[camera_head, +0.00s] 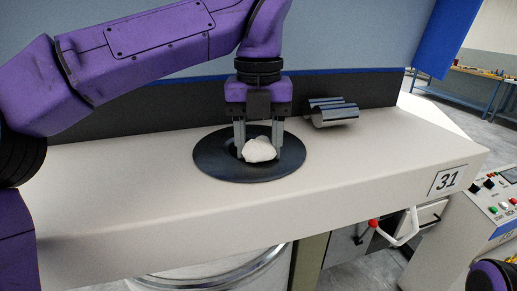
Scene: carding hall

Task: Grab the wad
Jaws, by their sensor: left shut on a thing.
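The wad (261,150) is a small white, fluffy lump over the middle of the round black dish (210,166) on the cream machine top. My left gripper (259,145) points down over the dish, with one grey finger on each side of the wad. It is shut on the wad. The wad covers part of the dish's centre, and I cannot tell if it touches the dish. At the lower right corner a purple and black part of mine shows, but no right gripper fingers are in view.
Shiny metal rollers (332,111) sit right of the dish, near the dark back panel. A red-knobbed lever (373,224) and a control panel (497,192) stand at the right. A metal can (225,276) is below the front edge.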

